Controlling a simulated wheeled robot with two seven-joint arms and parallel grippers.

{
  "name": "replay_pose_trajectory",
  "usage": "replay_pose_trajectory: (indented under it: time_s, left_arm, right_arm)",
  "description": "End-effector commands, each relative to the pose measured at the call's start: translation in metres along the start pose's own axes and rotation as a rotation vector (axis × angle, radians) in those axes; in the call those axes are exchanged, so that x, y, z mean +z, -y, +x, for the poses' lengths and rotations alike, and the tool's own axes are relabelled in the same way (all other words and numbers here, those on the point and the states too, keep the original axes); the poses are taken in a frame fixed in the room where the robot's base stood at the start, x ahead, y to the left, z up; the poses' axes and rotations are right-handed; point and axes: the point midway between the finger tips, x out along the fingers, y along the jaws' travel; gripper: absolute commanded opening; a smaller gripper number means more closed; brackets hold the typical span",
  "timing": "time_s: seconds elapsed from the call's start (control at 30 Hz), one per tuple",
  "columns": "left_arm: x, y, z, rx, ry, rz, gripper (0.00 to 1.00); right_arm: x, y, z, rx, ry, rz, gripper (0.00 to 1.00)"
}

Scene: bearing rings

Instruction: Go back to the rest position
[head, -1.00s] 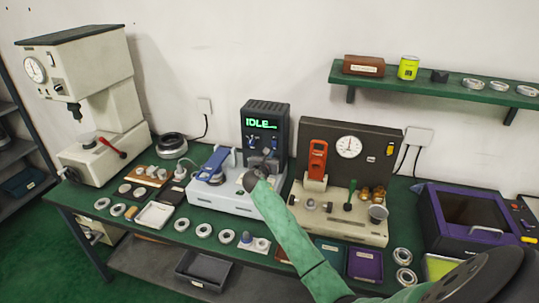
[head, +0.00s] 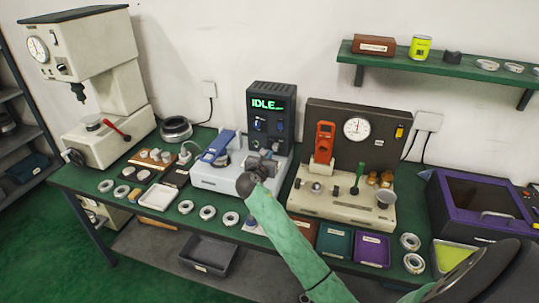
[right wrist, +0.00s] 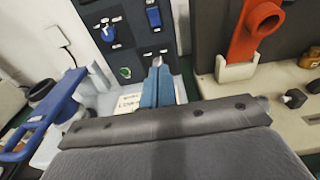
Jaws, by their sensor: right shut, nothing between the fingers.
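My right gripper (head: 264,162) is in front of the middle of the bench, over the white-based machine with the dark IDLE display unit (head: 270,120). In the right wrist view its two bluish fingers (right wrist: 157,86) are together with nothing between them. They point toward the foot of the display unit, and I cannot tell how far off they are. My green forearm covers part of the bench front. My left gripper is in neither view.
The green bench (head: 180,222) carries several bearing rings, a white tray (head: 159,196), a blue-handled fixture (head: 217,147), a press (head: 90,80), a gauge station (head: 345,205) with an orange meter (head: 324,142), and a purple machine (head: 480,210). A green shelf (head: 440,68) hangs above right.

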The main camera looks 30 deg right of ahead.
Motion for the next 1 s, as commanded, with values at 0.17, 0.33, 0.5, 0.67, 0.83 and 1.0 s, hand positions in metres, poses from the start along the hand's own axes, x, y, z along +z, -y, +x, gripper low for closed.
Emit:
replay_pose_trajectory:
  time_s: [0.17, 0.33, 0.5, 0.67, 0.83, 1.0]
  left_arm:
    - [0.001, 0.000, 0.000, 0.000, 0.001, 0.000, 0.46]
    - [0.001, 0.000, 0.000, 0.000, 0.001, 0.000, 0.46]
    - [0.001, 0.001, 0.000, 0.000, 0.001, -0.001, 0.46]
    - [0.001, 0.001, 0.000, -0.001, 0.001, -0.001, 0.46]
    - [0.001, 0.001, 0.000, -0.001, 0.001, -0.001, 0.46]
    - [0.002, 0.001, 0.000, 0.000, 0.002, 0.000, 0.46]
  right_arm:
    - [0.000, 0.000, -0.001, 0.000, 0.000, 0.000, 0.00]
    - [0.000, 0.000, 0.000, 0.000, 0.000, 0.000, 0.00]
    - [0.000, 0.000, -0.001, 0.000, 0.000, 0.001, 0.00]
    - [-0.018, 0.006, -0.015, 0.009, -0.047, 0.092, 0.00]
    - [-0.070, 0.026, -0.063, 0.005, -0.201, 0.384, 0.00]
    - [-0.122, 0.050, -0.125, -0.057, -0.395, 0.730, 0.00]
